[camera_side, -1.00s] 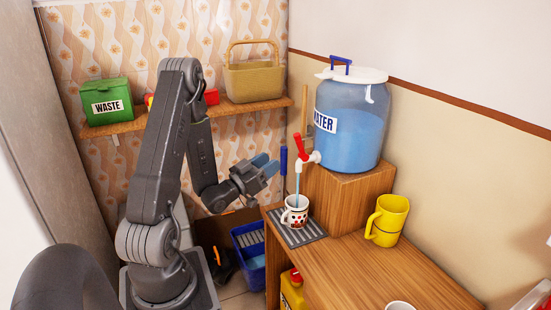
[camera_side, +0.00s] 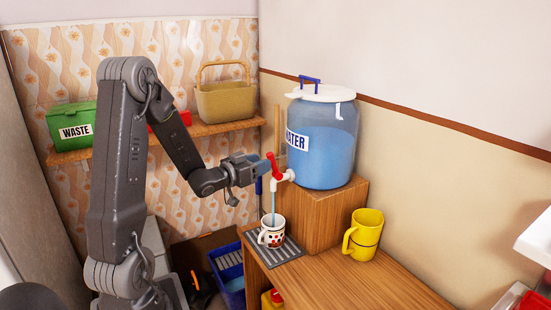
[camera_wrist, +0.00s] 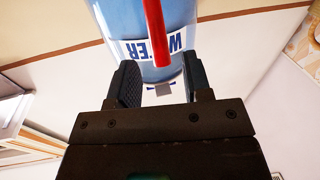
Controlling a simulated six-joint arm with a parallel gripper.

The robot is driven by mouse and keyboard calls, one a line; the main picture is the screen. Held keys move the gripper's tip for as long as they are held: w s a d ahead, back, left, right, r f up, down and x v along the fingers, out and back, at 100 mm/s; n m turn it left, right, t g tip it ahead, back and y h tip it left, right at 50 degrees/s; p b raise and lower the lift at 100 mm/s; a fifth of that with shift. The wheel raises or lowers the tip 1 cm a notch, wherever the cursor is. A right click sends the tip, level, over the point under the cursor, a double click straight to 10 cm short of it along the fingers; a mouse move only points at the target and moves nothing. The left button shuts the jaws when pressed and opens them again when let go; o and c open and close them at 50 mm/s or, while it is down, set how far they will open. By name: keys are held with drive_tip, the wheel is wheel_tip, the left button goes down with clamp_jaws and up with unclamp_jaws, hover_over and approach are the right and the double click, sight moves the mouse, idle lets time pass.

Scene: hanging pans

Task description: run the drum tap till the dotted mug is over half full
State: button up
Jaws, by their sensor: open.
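The blue water drum (camera_side: 325,140) stands on a wooden block, with a white tap (camera_side: 285,177) and red lever (camera_side: 272,166) on its left side. A thin stream of water (camera_side: 273,203) falls from the tap into the dotted mug (camera_side: 271,231), white with red and dark marks. The mug stands upright under the spout; its water level is too small to tell. My gripper (camera_side: 263,165) is open at the lever, at about its height. In the wrist view the red lever (camera_wrist: 155,35) shows between and beyond my open fingers (camera_wrist: 160,78); contact cannot be told.
The mug stands on a grey ribbed drip tray (camera_side: 287,250) on the wooden counter. A yellow jug (camera_side: 364,235) stands right of the block. A blue crate (camera_side: 228,265) is below, left of the counter. A shelf behind holds a green waste bin (camera_side: 72,125) and basket (camera_side: 226,100).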

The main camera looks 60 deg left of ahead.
sight(274, 165)
drive_tip(key=w, duration=0.4)
drive_tip(key=w+a, duration=0.1)
drive_tip(key=w, duration=0.1)
drive_tip(key=shift+w+a, duration=0.1)
drive_tip(key=shift+w, duration=0.15)
clamp_jaws()
